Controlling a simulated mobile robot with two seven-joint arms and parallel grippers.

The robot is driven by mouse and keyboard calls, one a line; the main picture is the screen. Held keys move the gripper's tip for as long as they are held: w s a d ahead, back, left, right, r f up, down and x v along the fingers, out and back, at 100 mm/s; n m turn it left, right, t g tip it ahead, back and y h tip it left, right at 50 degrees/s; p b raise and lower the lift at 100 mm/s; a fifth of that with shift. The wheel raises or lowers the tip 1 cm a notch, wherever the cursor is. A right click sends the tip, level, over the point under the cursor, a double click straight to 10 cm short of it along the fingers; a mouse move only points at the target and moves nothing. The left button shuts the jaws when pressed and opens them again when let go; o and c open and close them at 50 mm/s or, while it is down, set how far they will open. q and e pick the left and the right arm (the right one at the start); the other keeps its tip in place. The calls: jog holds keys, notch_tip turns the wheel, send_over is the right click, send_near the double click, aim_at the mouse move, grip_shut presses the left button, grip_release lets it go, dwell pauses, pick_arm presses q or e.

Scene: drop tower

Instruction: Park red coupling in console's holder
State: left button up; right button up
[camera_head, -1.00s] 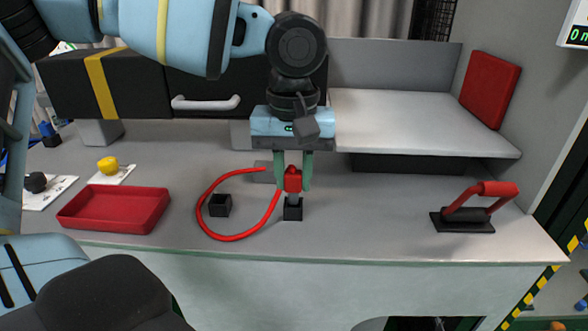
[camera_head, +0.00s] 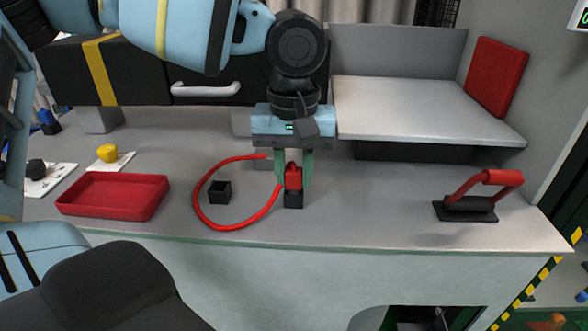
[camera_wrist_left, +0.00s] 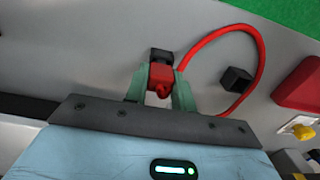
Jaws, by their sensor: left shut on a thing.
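The red coupling (camera_head: 293,177) is between the fingers of my left gripper (camera_head: 293,170), which is shut on it above the console's worktop. A small black holder block (camera_head: 293,200) stands directly under the coupling. The coupling is upright and its lower end meets the block's top; how deep it sits inside I cannot tell. The left wrist view also shows the coupling (camera_wrist_left: 161,74) between the fingers, against the black block (camera_wrist_left: 161,55). A red hose (camera_head: 228,228) loops on the worktop from the coupling towards the back. My right gripper is not in view.
A second black block (camera_head: 220,192), open on top, stands inside the hose loop. A red tray (camera_head: 112,196) and a yellow knob (camera_head: 107,153) are at left. A red-handled lever (camera_head: 480,190) is at right. A raised grey shelf (camera_head: 425,108) overhangs the back.

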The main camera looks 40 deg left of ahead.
pick_arm(q)
jog(key=shift+f, duration=0.15)
jog(key=o, duration=0.9)
jog(key=shift+c, duration=0.2)
jog(key=shift+r, duration=3.9)
jog(key=shift+f, duration=0.1)
